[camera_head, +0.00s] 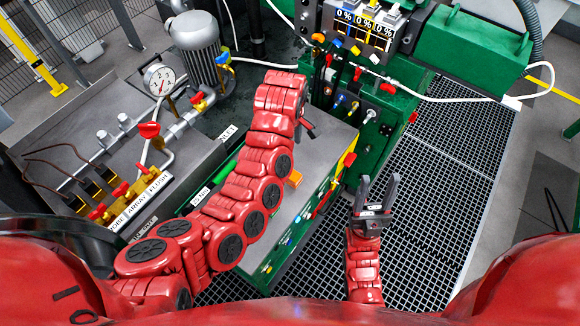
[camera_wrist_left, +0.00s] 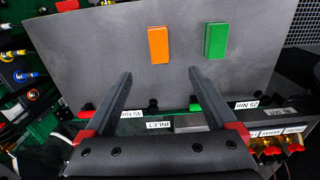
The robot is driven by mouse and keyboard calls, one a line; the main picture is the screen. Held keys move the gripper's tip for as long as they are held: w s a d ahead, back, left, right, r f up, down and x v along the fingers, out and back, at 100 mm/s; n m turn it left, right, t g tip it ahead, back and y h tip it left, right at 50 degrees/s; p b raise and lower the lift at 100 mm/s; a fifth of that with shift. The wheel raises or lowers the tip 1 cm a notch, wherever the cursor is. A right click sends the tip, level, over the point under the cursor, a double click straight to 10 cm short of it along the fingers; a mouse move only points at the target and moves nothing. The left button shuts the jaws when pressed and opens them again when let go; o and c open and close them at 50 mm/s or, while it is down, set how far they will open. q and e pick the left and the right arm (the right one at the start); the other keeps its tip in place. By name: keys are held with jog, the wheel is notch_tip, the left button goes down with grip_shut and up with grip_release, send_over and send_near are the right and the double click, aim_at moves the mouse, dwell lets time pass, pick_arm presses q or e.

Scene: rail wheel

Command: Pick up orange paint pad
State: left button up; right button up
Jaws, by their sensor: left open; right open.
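The orange paint pad (camera_wrist_left: 158,45) lies on a flat grey top (camera_wrist_left: 90,45) in the left wrist view. In the head view a small part of the orange pad (camera_head: 294,179) shows beside my left arm, which hides the rest. My left gripper (camera_wrist_left: 160,71) is open and empty. Its two fingers point toward the pad, which appears beyond and between the fingertips, apart from them. In the head view the left gripper is mostly hidden by its arm. My right gripper (camera_head: 378,181) is open and empty, fingers up, above the grating right of the bench.
A green pad (camera_wrist_left: 215,41) lies right of the orange one in the left wrist view. Pipes with a pressure gauge (camera_head: 159,79) and red valves stand left. A green machine (camera_head: 375,115) with knobs and a white hose stands behind. Floor grating (camera_head: 440,190) is clear at right.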

pick_arm(q)
notch_tip(320, 180, down, 10)
jog(key=b, duration=0.6)
jog(key=shift+f, duration=0.25)
jog(key=shift+f+b, duration=0.35)
jog(key=shift+b, duration=0.1)
jog(key=shift+f, duration=0.1)
notch_tip(320, 180, down, 4)
jog(key=p, duration=0.3)
jog(key=shift+r, duration=0.25)
jog(key=shift+d+f, duration=0.1)
jog(key=shift+f, duration=0.6)
grip_shut()
jog(key=shift+r, duration=0.15)
